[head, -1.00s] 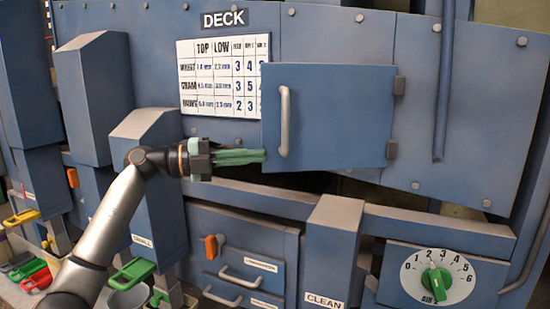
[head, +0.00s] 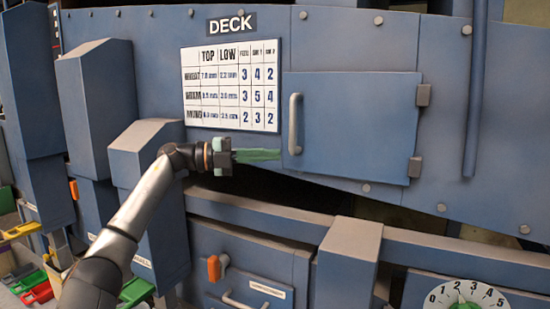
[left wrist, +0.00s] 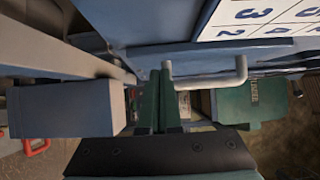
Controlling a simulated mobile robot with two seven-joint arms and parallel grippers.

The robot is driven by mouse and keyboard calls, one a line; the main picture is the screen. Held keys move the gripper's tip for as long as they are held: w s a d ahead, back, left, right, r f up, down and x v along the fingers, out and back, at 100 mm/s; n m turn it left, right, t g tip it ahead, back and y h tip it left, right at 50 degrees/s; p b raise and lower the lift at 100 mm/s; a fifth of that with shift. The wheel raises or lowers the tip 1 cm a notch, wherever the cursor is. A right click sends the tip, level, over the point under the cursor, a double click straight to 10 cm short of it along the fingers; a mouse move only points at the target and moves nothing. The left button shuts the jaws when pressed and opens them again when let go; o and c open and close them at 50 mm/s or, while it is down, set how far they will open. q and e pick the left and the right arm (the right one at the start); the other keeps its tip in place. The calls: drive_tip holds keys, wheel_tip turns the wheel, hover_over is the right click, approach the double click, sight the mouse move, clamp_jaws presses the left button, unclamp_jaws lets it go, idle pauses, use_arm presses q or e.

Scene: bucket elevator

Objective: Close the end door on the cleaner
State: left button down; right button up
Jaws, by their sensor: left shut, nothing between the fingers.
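The end door (head: 355,125) is a blue panel with a grey vertical handle (head: 295,123) on its left side and hinges on its right. It lies flush or nearly flush with the blue casing; I cannot tell if a thin gap is left. My left gripper (head: 280,155) is shut and empty, its green fingers pointing right at the door's lower left edge. Contact is unclear. In the left wrist view the green fingers (left wrist: 160,100) are close by the pale handle (left wrist: 207,79). My right gripper is out of view.
A settings chart (head: 232,88) is fixed left of the door, under the DECK sign (head: 232,23). Below run a grey-blue rail (head: 250,212) and a post (head: 346,260). A dial with a green knob (head: 468,294) is at the lower right. Blue chutes (head: 95,105) stand at the left.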

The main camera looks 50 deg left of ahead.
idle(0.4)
use_arm(q)
drive_tip(key=b+v, duration=0.5)
drive_tip(key=v, duration=0.7)
drive_tip(key=shift+s+a+b, duration=0.15)
drive_tip(key=shift+s+b, duration=0.1)
drive_tip(key=shift+b, duration=0.1)
